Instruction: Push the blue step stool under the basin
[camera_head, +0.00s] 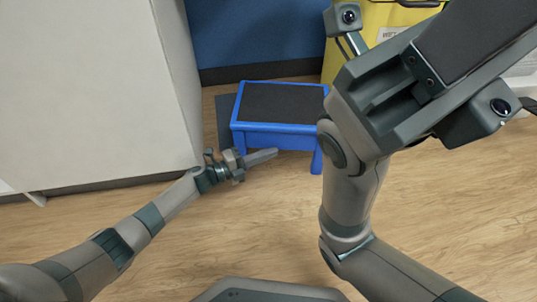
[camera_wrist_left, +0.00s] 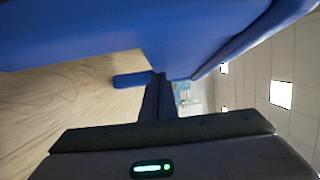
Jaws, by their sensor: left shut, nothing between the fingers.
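The blue step stool (camera_head: 277,137) stands on the wood floor, with a dark top pad. My left gripper (camera_head: 272,154) is shut and empty, low in front of the stool, its fingers overlapping the front legs' area in the head view. I cannot tell if they touch it. In the left wrist view the stool's blue side (camera_wrist_left: 110,28) fills the top, close to the camera. My right arm covers the stool's right edge, and its fingers are not in view. I see no basin that I can make out.
A white cabinet-like block (camera_head: 95,90) stands to the left of the stool. A blue wall (camera_head: 250,35) is behind it, and a yellow bin (camera_head: 390,20) is at the back right. The wood floor (camera_head: 230,235) in front is clear.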

